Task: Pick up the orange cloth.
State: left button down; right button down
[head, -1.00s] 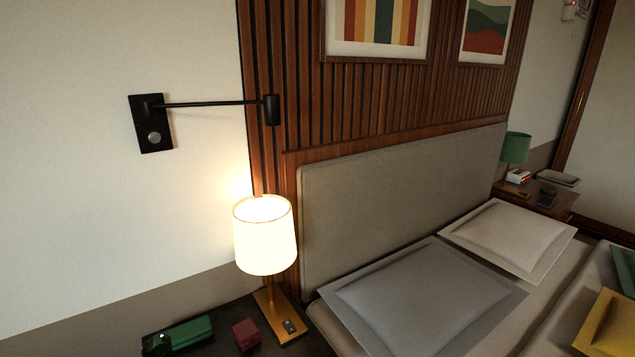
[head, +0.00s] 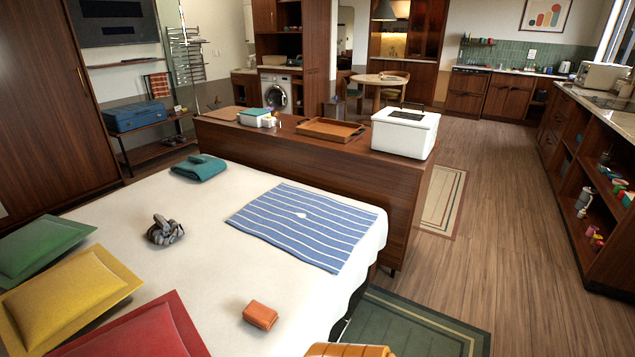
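A small folded orange cloth (head: 260,315) lies on the white bed (head: 215,270), near its front right part. It is apart from the red pillow and the striped cloth. Neither of my grippers shows in the head view.
On the bed are a blue striped cloth (head: 302,226), a grey bundle (head: 165,230), a folded teal cloth (head: 199,168) and red (head: 140,335), yellow (head: 68,298) and green (head: 40,245) pillows. A wooden cabinet (head: 300,160) stands at its foot. Floor (head: 500,240) is clear to the right.

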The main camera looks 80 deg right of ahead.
aim_at(263, 316)
jog(key=z, duration=1.85)
jog(key=u, duration=3)
jog(key=z, duration=3)
jog(key=i+l+u, duration=0.15)
jog(key=l, duration=0.2)
jog(key=i+l+u, duration=0.15)
jog(key=l, duration=0.2)
jog(key=i+l+u, duration=0.2)
jog(key=l, duration=0.15)
jog(key=k, duration=0.1)
